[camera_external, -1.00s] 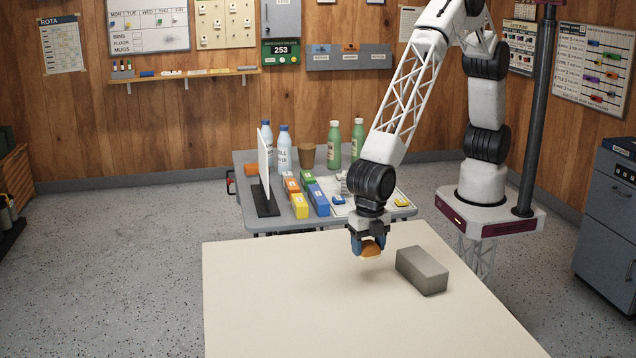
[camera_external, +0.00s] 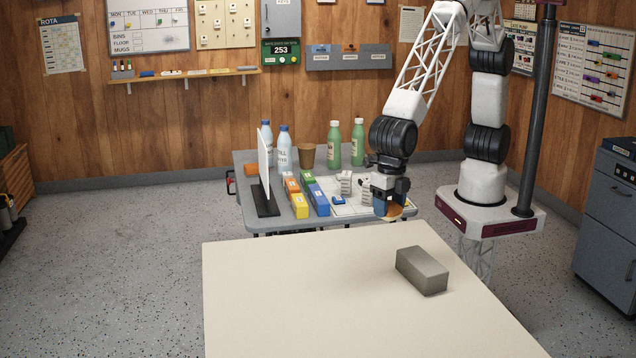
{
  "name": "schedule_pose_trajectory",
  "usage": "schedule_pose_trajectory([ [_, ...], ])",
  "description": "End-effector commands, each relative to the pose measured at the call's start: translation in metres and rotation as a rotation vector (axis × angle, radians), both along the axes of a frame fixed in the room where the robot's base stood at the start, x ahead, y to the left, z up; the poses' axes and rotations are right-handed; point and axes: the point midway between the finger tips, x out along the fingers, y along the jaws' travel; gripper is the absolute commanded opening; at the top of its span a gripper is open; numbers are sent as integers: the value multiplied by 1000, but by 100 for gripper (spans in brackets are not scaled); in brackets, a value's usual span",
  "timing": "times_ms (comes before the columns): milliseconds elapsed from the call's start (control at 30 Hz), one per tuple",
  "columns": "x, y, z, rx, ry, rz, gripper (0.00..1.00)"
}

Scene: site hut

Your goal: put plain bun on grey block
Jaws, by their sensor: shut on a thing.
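My gripper (camera_external: 389,209) is shut on the plain bun (camera_external: 394,211), an orange-brown rounded piece with a paler underside, partly hidden by the fingers. The gripper and bun are in the air near the far edge of the cream table, behind and to the left of the grey block as seen in the picture. The grey block (camera_external: 422,270) lies on the right part of the cream table (camera_external: 300,290). Its top is bare, and the bun is apart from it.
Behind, a grey side table (camera_external: 240,160) holds bottles, a brown cup (camera_external: 306,155), coloured boxes and an upright white panel (camera_external: 264,170). A dark pole (camera_external: 540,110) stands beside my base. The cream table is clear apart from the block.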

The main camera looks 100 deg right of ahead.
Motion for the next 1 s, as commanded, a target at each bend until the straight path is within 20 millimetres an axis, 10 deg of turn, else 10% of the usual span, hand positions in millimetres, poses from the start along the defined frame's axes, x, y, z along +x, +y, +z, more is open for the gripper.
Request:
schedule_pose_trajectory([
  [600, -134, -32, 1, 1, -1, 757, 35],
  [1000, -180, -50, -2, 0, 0, 1044, 35],
])
